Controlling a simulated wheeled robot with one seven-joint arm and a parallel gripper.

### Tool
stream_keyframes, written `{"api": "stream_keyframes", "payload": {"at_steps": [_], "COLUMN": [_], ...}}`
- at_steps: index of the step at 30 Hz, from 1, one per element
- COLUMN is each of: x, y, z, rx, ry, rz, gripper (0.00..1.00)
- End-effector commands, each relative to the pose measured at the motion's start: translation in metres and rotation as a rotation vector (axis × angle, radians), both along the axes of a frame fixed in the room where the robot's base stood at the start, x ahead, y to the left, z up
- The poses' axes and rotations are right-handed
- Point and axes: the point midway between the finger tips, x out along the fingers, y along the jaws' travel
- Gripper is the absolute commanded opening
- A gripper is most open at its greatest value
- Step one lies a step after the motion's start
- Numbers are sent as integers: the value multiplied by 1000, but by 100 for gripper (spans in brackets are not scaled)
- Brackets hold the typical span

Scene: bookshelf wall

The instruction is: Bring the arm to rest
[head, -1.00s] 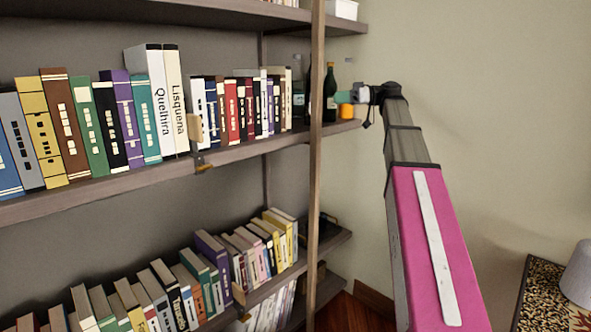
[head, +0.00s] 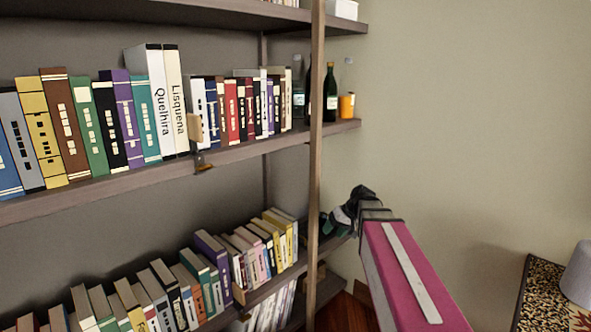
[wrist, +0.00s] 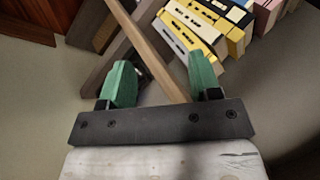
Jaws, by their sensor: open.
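My gripper (wrist: 160,85) shows in the wrist view with its two green fingers spread apart and nothing between them. In the head view my gripper (head: 335,222) is small and dark, beside the right upright of the bookshelf, near the lower shelf's right end. It lies partly behind my wrist, and its fingers are hard to make out there. My pink arm (head: 405,275) reaches up from the bottom right of the head view.
An orange cup (head: 347,106) and dark bottles (head: 330,92) stand at the right end of the middle shelf (head: 240,152). The wooden upright (head: 316,180) is close to my gripper. A speckled table (head: 541,300) with a grey lamp is at right. Wall space between is clear.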

Motion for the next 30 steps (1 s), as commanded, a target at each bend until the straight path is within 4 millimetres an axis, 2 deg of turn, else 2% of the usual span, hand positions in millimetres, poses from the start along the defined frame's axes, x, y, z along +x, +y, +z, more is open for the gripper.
{"api": "stream_keyframes", "payload": {"at_steps": [1, 6, 12, 18, 30], "x": [-20, -68, -118, -141, -143], "y": [-2, -16, -34, -44, -46], "z": [-23, -83, -132, -152, -154], "rx": [-49, -227, -411, -505, -518], "ry": [35, 126, 182, 195, 195], "rz": [-27, -123, -205, -243, -249], "gripper": [57, 57, 57, 57, 57]}}
